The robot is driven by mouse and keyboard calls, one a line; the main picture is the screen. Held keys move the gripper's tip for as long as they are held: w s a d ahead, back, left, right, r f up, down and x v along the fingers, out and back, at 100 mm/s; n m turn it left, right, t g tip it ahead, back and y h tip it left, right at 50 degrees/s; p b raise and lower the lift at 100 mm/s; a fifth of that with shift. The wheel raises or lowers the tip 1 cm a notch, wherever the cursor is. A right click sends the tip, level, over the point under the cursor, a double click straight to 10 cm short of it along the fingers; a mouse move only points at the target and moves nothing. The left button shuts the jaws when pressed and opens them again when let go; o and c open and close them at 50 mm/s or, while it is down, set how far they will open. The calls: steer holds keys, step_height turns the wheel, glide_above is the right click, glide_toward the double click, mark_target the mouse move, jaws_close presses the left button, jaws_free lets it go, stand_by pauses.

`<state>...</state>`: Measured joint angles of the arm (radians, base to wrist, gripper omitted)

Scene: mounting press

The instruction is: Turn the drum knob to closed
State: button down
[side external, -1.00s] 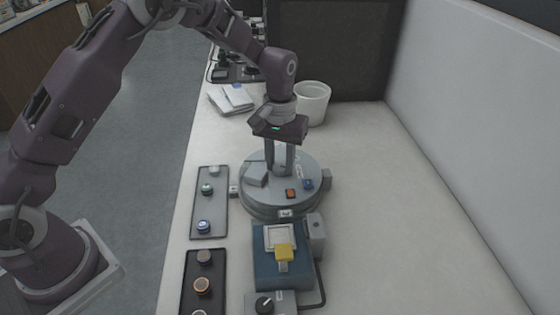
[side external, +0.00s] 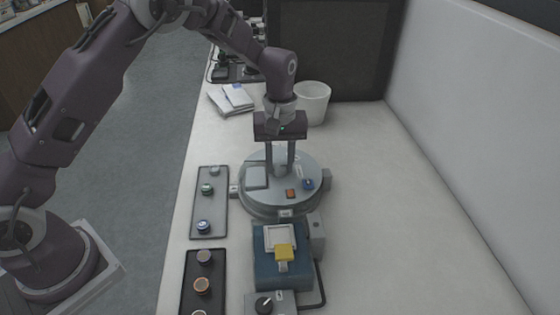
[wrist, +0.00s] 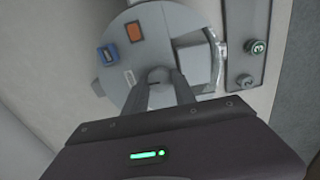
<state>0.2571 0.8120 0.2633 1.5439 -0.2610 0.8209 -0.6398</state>
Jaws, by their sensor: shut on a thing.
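The round grey drum (side external: 262,203) stands on the bench in the middle of the side view. Its top carries a grey square block (side external: 257,177), an orange button (side external: 291,193) and a blue part (side external: 308,184). My gripper (side external: 281,173) points down over the drum top, its two fingers shut on the grey drum knob near the centre. In the wrist view, the drum knob (wrist: 158,74) shows between the fingertips, mostly hidden by them. The drum (wrist: 119,80) fills the upper middle of that view. The knob's pointer or marks cannot be made out.
A tray with several round pieces (side external: 209,222) lies left of the drum, and a darker tray (side external: 206,268) is nearer. A blue unit with a yellow part (side external: 284,252) stands in front. A white bucket (side external: 312,103) and papers (side external: 231,99) are behind. The bench at right is clear.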

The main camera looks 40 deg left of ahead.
mark_target(280, 166)
steer(key=shift+r, duration=0.1)
stand_by(0.4)
steer(key=c, duration=1)
jaws_free()
step_height(280, 166, up, 6)
steer(key=shift+r, duration=0.5)
